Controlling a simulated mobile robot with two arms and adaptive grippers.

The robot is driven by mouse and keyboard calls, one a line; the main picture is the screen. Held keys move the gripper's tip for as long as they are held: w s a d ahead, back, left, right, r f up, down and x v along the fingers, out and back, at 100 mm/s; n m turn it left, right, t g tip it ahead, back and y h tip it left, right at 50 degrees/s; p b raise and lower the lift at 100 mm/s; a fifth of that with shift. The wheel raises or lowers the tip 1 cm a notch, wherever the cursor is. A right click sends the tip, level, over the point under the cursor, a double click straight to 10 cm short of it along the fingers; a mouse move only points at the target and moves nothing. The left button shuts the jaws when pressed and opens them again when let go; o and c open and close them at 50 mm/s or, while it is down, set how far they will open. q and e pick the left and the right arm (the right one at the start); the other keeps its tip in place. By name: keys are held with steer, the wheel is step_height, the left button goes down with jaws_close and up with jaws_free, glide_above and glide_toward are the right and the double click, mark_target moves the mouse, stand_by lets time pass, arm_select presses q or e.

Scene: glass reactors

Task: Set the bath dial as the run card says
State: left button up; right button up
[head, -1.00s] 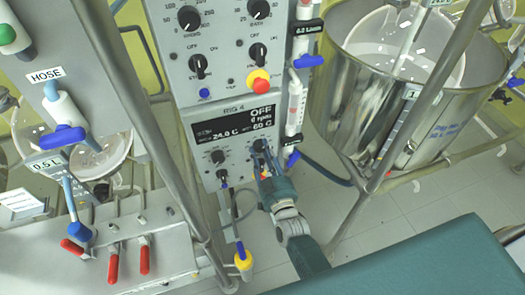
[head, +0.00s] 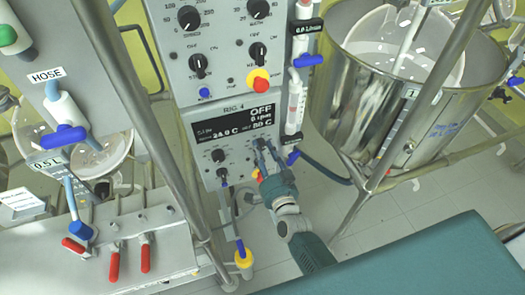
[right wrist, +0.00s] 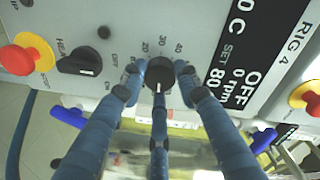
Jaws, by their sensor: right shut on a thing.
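The bath dial (right wrist: 160,72) is a black round knob with a white pointer line and a printed scale in tens, on the grey Rig 4 panel (head: 205,163). My right gripper (head: 262,146) is at the lower right of that panel. In the right wrist view its blue fingers (right wrist: 158,80) close on both sides of the dial. The pointer faces down in that view, away from the numbers 20, 30 and 40. The black display (head: 233,120) reads OFF and a set value that looks like 80 C in the wrist view. My left gripper is out of view.
A black HEAT switch (right wrist: 78,60) and a red and yellow stop button (right wrist: 25,54) are close to the dial. Another dark knob (head: 218,156) is left of my gripper. A steel vessel (head: 375,110) stands to the right.

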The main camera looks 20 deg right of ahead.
steer(key=shift+f+m, duration=0.15)
steer(key=shift+m, duration=0.65)
steer(key=o, duration=1.2)
steer(key=shift+c, duration=0.2)
steer(key=shift+s, duration=0.1)
steer(key=s, duration=1.1)
steer(key=shift+s+r, duration=0.35)
steer(key=shift+s, duration=0.05)
